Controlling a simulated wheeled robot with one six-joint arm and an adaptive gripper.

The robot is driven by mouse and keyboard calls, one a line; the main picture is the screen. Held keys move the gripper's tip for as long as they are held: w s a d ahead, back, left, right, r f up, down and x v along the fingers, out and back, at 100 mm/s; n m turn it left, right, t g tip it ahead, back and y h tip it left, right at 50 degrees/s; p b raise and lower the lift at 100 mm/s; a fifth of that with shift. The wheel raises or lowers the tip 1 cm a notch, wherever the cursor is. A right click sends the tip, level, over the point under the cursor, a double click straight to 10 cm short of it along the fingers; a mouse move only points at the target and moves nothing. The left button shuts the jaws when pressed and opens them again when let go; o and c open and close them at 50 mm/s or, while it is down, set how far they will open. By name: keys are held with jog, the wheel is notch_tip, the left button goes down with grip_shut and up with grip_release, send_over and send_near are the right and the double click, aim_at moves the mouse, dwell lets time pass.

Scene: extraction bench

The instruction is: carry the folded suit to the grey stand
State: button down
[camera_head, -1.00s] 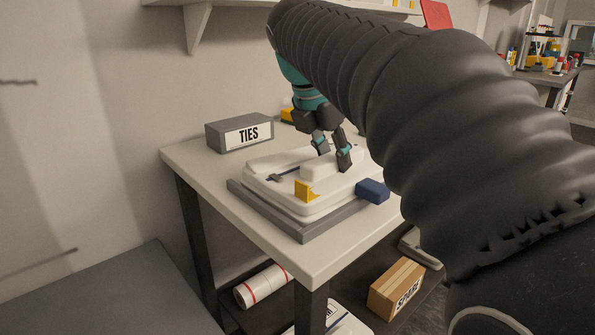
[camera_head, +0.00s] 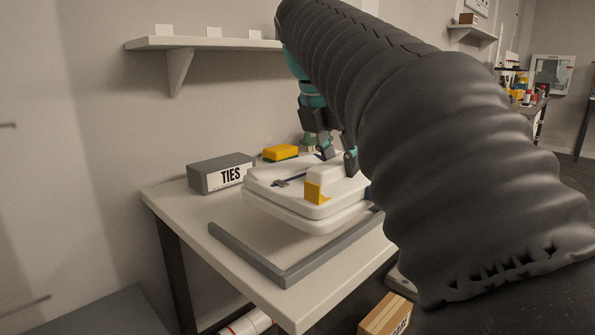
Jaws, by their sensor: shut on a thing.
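The folded suit (camera_head: 280,195) is a thick white bundle with a dark zip line, a yellow corner piece and a blue piece partly hidden at its right. My gripper (camera_head: 338,161) is shut on a raised white part on top of the suit and holds it level. The suit hangs above a grey-edged frame (camera_head: 285,272) on the white table, with a gap showing below its front. A flat grey surface (camera_head: 85,318) shows at the lower left; I cannot tell whether it is the grey stand.
A wall shelf (camera_head: 200,43) is above. A cardboard box (camera_head: 383,318) sits below the table. My arm covers much of the right side.

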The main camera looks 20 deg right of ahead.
jog(key=s+d+r, duration=0.1)
jog(key=d, duration=0.1)
jog(key=s+d+r, duration=0.1)
jog(key=d+r, duration=0.1)
jog(key=s+d+r, duration=0.1)
jog(key=s+d, duration=0.1)
jog(key=shift+d+r, duration=0.2)
jog(key=shift+r, duration=0.1)
dwell(0.4)
jog(key=shift+s, duration=0.1)
